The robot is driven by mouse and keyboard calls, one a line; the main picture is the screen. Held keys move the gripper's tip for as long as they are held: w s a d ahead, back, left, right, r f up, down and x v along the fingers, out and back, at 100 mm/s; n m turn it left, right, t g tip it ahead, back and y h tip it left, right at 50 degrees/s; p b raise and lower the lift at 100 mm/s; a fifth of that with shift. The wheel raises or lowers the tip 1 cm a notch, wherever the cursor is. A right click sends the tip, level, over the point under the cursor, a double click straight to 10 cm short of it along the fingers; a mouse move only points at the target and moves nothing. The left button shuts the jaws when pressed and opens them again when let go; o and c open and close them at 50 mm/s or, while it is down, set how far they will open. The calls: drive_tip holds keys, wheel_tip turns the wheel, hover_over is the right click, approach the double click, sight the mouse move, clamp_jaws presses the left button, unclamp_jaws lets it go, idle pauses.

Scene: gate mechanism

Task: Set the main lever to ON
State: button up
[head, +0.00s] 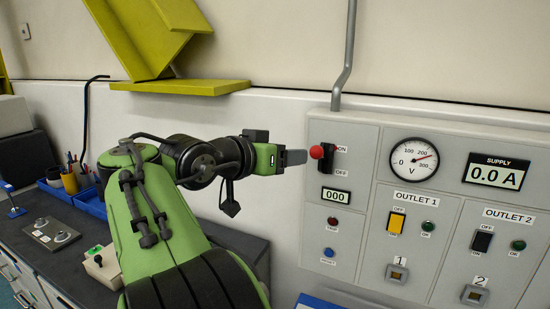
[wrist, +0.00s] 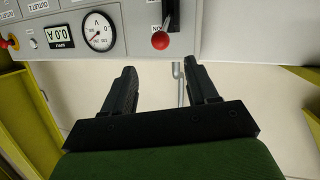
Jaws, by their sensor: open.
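The main lever has a red ball knob (head: 317,152) on a black slotted mount (head: 327,163) at the upper left of the grey panel. In the head view the knob appears level with the ON label, above the OFF label; its exact tilt is hard to tell. My gripper (head: 300,156) is just left of the knob, fingers pointing toward it. In the wrist view, which is upside down, the red knob (wrist: 160,40) lies beyond the gap between the fingers of my gripper (wrist: 160,75). The jaws are open and empty. In the head view the fingertips appear close to the knob; contact cannot be told.
The panel carries a voltmeter (head: 414,164), a supply display (head: 496,173) reading 0.0 A, and the yellow outlet 1 switch (head: 396,222). A yellow-green shelf (head: 180,87) is above my arm. A grey conduit (head: 344,60) rises above the panel.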

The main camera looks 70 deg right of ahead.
drive_tip(key=p+v, duration=0.3)
drive_tip(key=p, duration=0.1)
drive_tip(key=shift+r, duration=0.2)
drive_tip(key=shift+f, duration=0.15)
idle(0.4)
